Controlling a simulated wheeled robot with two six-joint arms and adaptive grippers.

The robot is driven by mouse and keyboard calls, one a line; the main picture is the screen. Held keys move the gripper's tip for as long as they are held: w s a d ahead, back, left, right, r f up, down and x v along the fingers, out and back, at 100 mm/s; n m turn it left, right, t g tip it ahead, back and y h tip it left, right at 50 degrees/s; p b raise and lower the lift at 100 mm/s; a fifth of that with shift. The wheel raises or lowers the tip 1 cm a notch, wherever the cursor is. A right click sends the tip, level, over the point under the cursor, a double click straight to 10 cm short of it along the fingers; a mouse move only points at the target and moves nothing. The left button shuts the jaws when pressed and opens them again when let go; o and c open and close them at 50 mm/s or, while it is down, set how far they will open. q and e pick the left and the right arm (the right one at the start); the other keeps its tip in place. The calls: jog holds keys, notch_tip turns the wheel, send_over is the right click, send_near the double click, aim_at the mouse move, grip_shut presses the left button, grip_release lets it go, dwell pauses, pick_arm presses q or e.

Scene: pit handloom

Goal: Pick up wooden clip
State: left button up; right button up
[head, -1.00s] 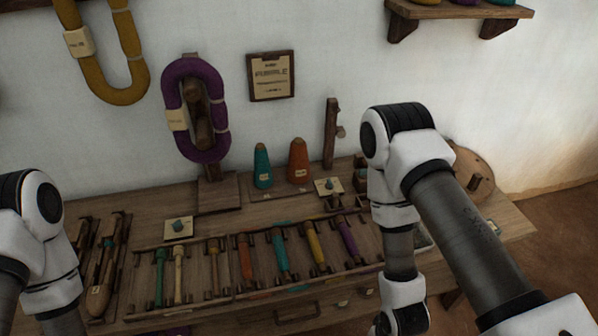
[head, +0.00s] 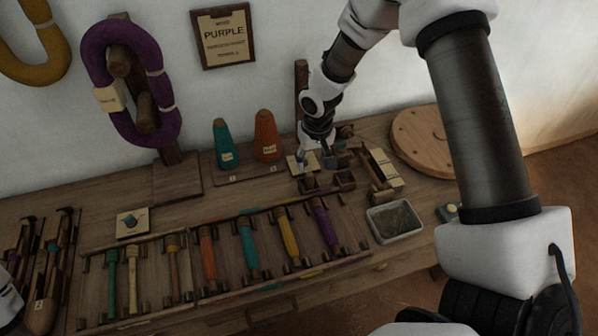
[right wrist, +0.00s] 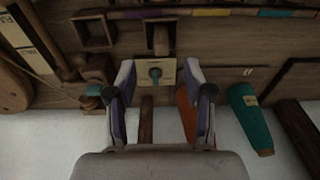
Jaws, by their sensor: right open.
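My right gripper (head: 315,160) is open over the back of the bench, just in front of the upright wooden post (head: 301,88). In the right wrist view its two fingers (right wrist: 160,67) stand apart with nothing held between them. I cannot tell for sure which small wooden piece is the clip. My left gripper is out of view.
Teal (head: 226,146) and orange (head: 267,136) cones stand left of my right gripper. A rack of coloured bobbins (head: 248,244) lies in front. A grey tray (head: 394,222) and a round wooden disc (head: 424,140) lie to the right. The wall is close behind.

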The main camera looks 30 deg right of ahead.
aim_at(309, 175)
jog(key=f, duration=0.5)
jog(key=w+f, duration=0.1)
jog(key=f, duration=0.1)
jog(key=shift+w+f, duration=0.1)
jog(key=shift+f, duration=0.1)
jog(key=shift+r, duration=0.1)
jog(key=shift+c, duration=0.3)
jog(key=c, duration=0.9)
